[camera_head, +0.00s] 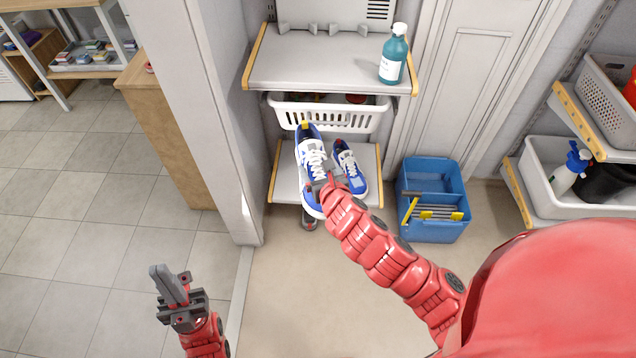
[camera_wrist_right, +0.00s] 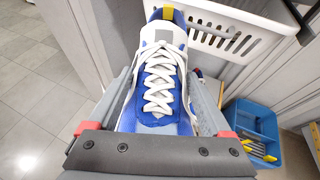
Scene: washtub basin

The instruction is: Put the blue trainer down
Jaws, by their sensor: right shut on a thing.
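A blue and white trainer (camera_head: 312,150) with white laces is held by my right gripper (camera_head: 323,186) in front of the lower shelf (camera_head: 287,190). In the right wrist view the trainer (camera_wrist_right: 160,75) lies between the two grey fingers, toe end hidden by the gripper body. I cannot tell whether its sole touches the shelf. A second, similar blue and white trainer (camera_head: 348,168) sits on that shelf, just right of the held one. My left gripper (camera_head: 175,283) is away from the shelf, low on the left, holding nothing; its finger gap is unclear.
A white basket (camera_head: 328,113) is above the trainers, and a teal bottle (camera_head: 394,55) stands on the upper shelf (camera_head: 320,65). A blue crate (camera_head: 430,228) is on the floor to the right. A grey wall post (camera_head: 200,100) borders the left side.

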